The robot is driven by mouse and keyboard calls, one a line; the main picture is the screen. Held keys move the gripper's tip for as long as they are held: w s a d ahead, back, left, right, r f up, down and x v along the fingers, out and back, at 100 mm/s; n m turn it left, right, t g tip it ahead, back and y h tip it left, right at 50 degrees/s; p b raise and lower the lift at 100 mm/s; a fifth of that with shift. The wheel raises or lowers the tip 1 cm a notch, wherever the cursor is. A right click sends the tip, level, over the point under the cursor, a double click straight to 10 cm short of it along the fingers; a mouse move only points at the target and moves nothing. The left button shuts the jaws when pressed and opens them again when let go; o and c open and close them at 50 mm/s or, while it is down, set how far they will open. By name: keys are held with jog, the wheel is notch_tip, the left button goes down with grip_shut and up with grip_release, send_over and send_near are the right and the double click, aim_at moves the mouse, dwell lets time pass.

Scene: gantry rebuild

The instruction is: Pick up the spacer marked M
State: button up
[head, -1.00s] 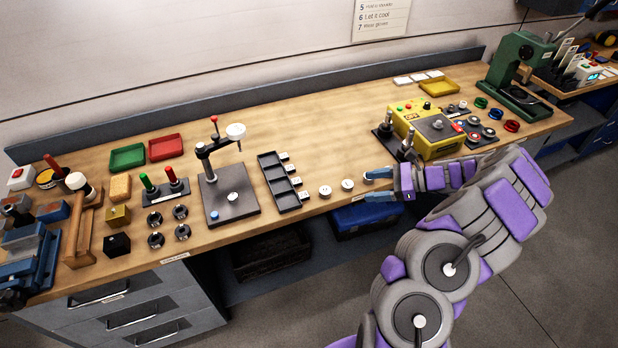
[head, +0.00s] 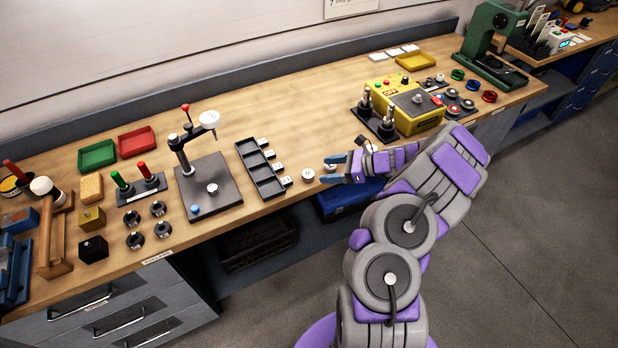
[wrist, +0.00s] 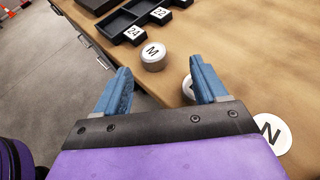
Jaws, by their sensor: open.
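The spacer marked M (wrist: 153,56) is a short metal cylinder with a white lettered top. It stands upright on the bench just beyond my fingertips, in line with the gap between them. In the head view the same spacer (head: 308,175) appears left of my gripper, near the bench's front edge. My gripper (wrist: 158,82) is open and empty; it also shows in the head view (head: 333,169). A second spacer (wrist: 188,90) is partly hidden behind my right finger, so its letter cannot be read.
A black compartment tray (head: 262,180) with numbered tags, including 24 (wrist: 135,33) and 22 (wrist: 160,14), stands just beyond the M spacer. A yellow control box (head: 412,108) stands behind my gripper at right. The bench's front edge runs close by my left finger.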

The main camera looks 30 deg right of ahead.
aim_at(313, 174)
jog(key=shift+w+a+f, duration=0.25)
jog(key=shift+w+a, duration=0.05)
jog(key=shift+a, duration=0.4)
jog(key=b+x, duration=0.1)
jog(key=x, duration=0.1)
jog(key=b+x, duration=0.1)
jog(key=x, duration=0.1)
jog(key=shift+s+a+f, duration=0.2)
jog(key=shift+a+f, duration=0.1)
jog(key=shift+a, duration=0.05)
jog(key=c, duration=1.2)
